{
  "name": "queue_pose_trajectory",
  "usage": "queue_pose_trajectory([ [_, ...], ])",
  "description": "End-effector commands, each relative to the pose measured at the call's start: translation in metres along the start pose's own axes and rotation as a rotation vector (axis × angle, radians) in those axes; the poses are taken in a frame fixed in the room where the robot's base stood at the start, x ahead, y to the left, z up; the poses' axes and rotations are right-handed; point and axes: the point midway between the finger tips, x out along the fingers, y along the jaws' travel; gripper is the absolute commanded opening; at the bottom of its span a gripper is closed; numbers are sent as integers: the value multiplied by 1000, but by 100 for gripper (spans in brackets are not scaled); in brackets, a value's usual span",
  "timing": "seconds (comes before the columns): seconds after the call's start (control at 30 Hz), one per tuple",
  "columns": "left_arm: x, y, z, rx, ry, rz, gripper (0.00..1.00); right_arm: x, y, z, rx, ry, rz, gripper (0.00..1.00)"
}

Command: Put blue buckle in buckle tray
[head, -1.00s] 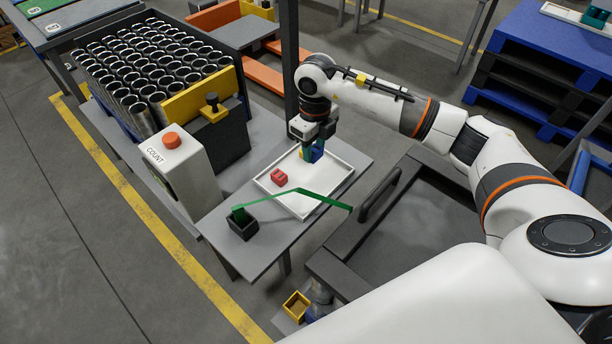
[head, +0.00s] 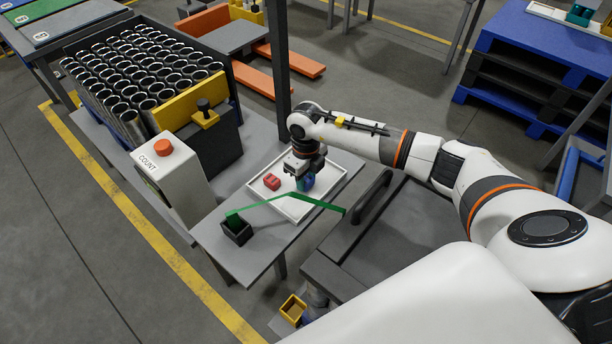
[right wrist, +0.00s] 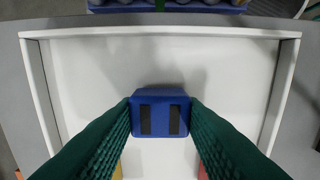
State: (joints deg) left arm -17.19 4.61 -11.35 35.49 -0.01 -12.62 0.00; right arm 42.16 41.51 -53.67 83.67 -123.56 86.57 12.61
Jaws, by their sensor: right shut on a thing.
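The blue buckle (right wrist: 160,115) is between the green-padded fingers of my right gripper (right wrist: 160,118), which is shut on it. In the head view, my right gripper (head: 306,182) points down over the white buckle tray (head: 294,215), with the blue buckle low inside the tray's outline. Whether the buckle touches the tray floor cannot be told. A red buckle (head: 271,181) lies in the tray left of the gripper. In the right wrist view, the tray's white floor (right wrist: 105,70) surrounds the blue buckle. My left gripper is not in view.
A small black box (head: 237,231) with a green strap (head: 265,202) stands on the grey table. The strap crosses the tray's near side. A white counter box (head: 172,180) with an orange button and a crate of metal cans (head: 140,75) stand to the left.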

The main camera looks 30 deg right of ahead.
Motion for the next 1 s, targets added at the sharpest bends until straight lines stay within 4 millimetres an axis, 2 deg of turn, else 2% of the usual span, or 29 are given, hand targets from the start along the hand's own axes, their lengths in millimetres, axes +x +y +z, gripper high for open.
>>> queue_pose_trajectory([
  [0.07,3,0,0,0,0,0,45,4,0,0,0,0,0,14],
  [0.1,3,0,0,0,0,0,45,4,0,0,0,0,0,37],
  [0.23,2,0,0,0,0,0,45,3,0,0,0,0,0,57],
  [0.47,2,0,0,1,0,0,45,2,0,0,0,0,0,57],
  [0.63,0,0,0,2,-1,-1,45,-6,0,0,0,1,1,57],
  [0.77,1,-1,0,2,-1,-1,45,-28,1,-1,-2,4,3,57],
  [1.0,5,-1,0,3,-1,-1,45,-81,1,-1,-1,5,2,57],
])
